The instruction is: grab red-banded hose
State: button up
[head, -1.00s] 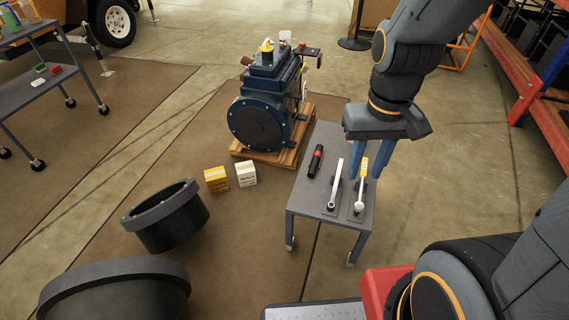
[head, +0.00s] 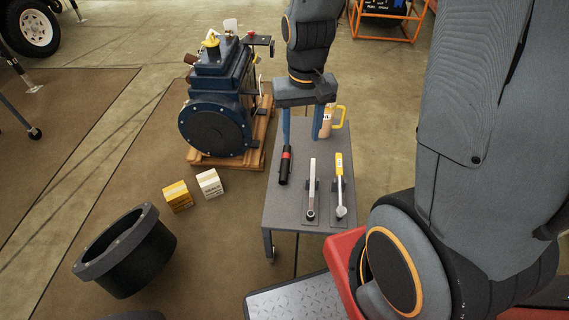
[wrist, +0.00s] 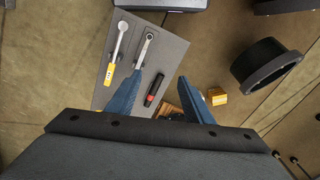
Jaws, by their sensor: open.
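The red-banded hose (head: 285,166) is a short black cylinder with a red band. It lies on the left side of the small grey table (head: 290,222). My gripper (head: 302,141) is open and empty, its two blue fingers pointing down over the far part of the table. It is apart from the hose and looks higher than it. In the wrist view the hose (wrist: 153,92) shows in the gap between the open fingers (wrist: 160,76), tilted, with its red band nearer my palm.
Two ratchet-like tools, one grey (head: 311,190) and one yellow-handled (head: 340,186), lie right of the hose. A yellow-handled container (head: 327,122) stands at the table's far end. A blue engine (head: 215,110) on a pallet stands to the left, with two small boxes (head: 192,190) nearby.

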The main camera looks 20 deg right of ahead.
jog(key=w+f+m+b, duration=0.1)
jog(key=w+f+b, duration=0.2)
jog(key=w+f, duration=0.8)
jog(key=m+b, duration=0.2)
jog(key=b, duration=0.2)
send_over(283, 175)
jog(key=f, duration=1.6)
jog(key=shift+s+d+f, duration=0.2)
jog(key=shift+d+f, duration=0.05)
jog(key=shift+f, duration=0.05)
jog(key=shift+w+a+f, duration=0.1)
jog(key=shift+w+f, duration=0.05)
jog(key=shift+f, duration=1.9)
jog(key=shift+w+a+f, duration=0.1)
jog(key=shift+f, duration=1.95)
jog(key=c, duration=1.1)
jog(key=shift+c, duration=0.2)
jog(key=shift+r, duration=0.1)
